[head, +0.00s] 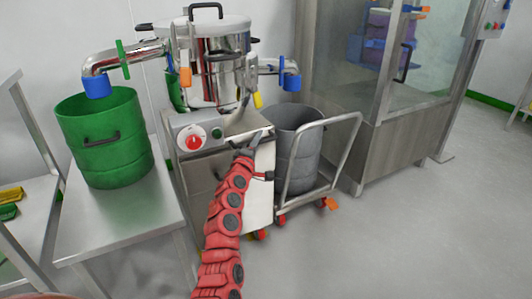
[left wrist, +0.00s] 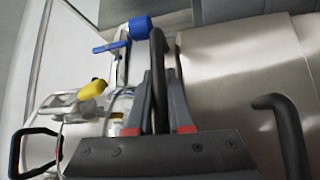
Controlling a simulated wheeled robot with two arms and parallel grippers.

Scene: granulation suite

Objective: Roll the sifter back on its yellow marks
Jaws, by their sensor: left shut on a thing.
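The sifter (head: 213,172) is a steel cabinet on casters with a round lidded steel vessel on top, side pipes with blue ends, and a red knob on its front. It stands upright in the middle of the head view. My left gripper (head: 245,156) is at the upper right of the cabinet's front. In the left wrist view its fingers (left wrist: 159,88) are shut on a black bar handle (left wrist: 157,52) of the sifter. A second black handle (left wrist: 285,125) shows to the right there, free of the gripper. I cannot make out the yellow marks clearly; the cabinet and my arm cover floor there. My right gripper is out of view.
A green drum (head: 104,140) stands on a steel table (head: 125,224) close on the left. A grey drum (head: 296,150) on a wheeled trolley (head: 344,152) stands close on the right. A glazed steel enclosure (head: 378,148) is behind it. Floor at the front right is clear.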

